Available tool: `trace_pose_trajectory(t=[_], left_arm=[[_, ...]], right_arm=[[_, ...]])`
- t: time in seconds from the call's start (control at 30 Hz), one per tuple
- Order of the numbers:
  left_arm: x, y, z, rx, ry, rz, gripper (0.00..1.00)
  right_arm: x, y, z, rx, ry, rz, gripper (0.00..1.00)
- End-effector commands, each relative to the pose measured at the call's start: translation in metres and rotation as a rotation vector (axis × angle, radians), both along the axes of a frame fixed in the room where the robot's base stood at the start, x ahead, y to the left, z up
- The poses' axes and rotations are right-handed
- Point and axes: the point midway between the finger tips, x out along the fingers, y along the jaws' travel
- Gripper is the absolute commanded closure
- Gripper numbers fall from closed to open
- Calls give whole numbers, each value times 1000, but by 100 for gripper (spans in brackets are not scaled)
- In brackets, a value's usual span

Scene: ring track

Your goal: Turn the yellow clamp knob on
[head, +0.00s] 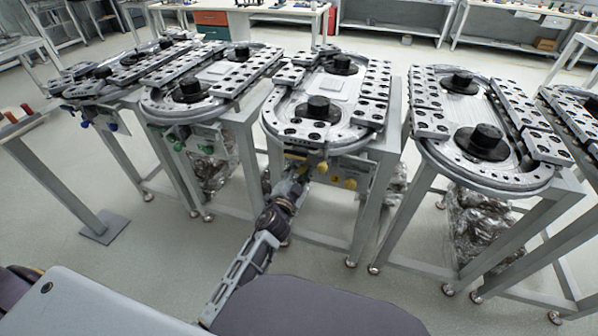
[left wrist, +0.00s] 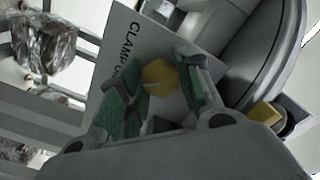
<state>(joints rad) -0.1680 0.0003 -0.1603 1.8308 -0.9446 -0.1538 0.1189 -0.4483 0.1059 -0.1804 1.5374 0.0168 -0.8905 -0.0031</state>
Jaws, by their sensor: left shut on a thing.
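The yellow clamp knob (left wrist: 160,78) sits on a light panel (left wrist: 122,52) with dark lettering that reads CLAMP, partly covered. My left gripper (left wrist: 152,88) has its green-padded fingers on either side of the knob and is shut on it. In the head view my left gripper (head: 303,172) reaches the front of the middle ring track (head: 318,132), below its rim. The fingers hide part of the panel, and I cannot tell the knob's turn angle. My right gripper is not in view.
A second yellow knob (left wrist: 265,113) is to the right in the left wrist view. Another yellow knob (head: 350,184) shows right of my gripper in the head view. Similar ring tracks stand on both sides, including one at right (head: 485,165). Grey floor is open in front.

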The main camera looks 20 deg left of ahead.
Motion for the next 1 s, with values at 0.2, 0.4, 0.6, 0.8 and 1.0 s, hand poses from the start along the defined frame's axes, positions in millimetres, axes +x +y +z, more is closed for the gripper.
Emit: trace_pose_trajectory(t=[0.2,0.4,0.6,0.8,1.0], left_arm=[[0,0,0,199,-7,-1,89],[0,-1,1,368,-13,-2,89],[0,0,1,491,-17,-2,89],[0,0,0,553,-19,-2,89],[0,0,0,570,-19,-2,89]], right_arm=[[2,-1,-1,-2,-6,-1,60],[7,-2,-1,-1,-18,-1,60],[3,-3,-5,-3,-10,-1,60],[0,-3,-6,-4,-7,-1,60],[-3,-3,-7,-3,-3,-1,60]])
